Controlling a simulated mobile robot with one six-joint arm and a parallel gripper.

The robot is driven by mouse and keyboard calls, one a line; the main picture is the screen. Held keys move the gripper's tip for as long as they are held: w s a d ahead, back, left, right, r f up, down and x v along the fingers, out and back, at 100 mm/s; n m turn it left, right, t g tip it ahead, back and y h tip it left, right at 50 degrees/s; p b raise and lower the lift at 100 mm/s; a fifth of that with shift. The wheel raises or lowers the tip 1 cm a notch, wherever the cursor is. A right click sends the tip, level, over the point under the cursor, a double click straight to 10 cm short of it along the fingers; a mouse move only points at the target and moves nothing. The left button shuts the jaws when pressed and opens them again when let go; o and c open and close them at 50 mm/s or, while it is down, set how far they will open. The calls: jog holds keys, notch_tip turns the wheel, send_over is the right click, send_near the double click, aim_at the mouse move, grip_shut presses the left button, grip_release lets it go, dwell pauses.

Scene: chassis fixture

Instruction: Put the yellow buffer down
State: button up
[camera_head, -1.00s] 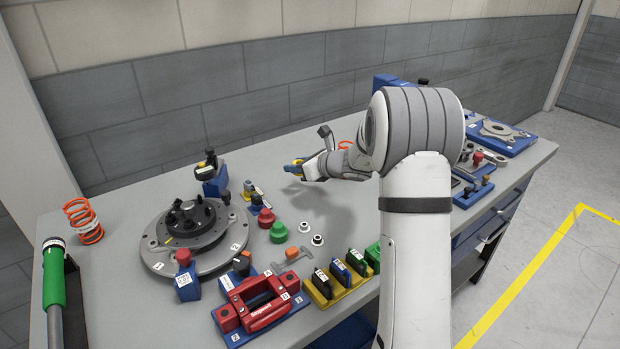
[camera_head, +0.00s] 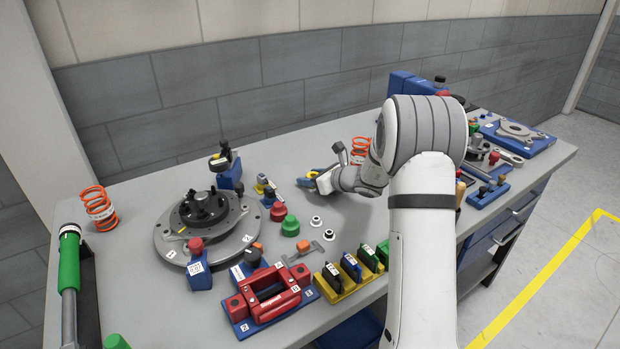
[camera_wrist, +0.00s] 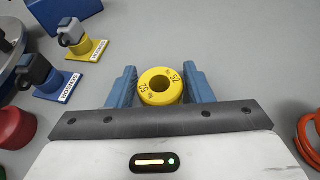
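The yellow buffer (camera_wrist: 147,98) is a thick yellow ring with black markings and a central hole, held between the blue fingers of my gripper (camera_wrist: 160,86). The fingers touch its left and right sides in the wrist view. In the head view my gripper (camera_head: 313,180) is over the middle of the bench, with the buffer (camera_head: 312,174) small at its tips. Its height above the bench is hard to tell. A yellow stand (camera_wrist: 92,50) with a grey clamp and a blue stand (camera_wrist: 52,90) with a dark clamp are to the left, apart from the gripper.
The grey bench top (camera_head: 345,212) is clear around the gripper. Red (camera_head: 278,212) and green (camera_head: 290,227) knobs and two white nuts (camera_head: 330,235) lie nearer the front. An orange spring (camera_head: 361,146) stands behind. A round hub (camera_head: 203,222) is at left.

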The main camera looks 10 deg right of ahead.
jog(key=shift+o, duration=1.1)
jog(key=shift+r, duration=0.15)
jog(key=v, duration=1.2)
jog(key=shift+r, duration=0.1)
jog(key=shift+a, duration=0.1)
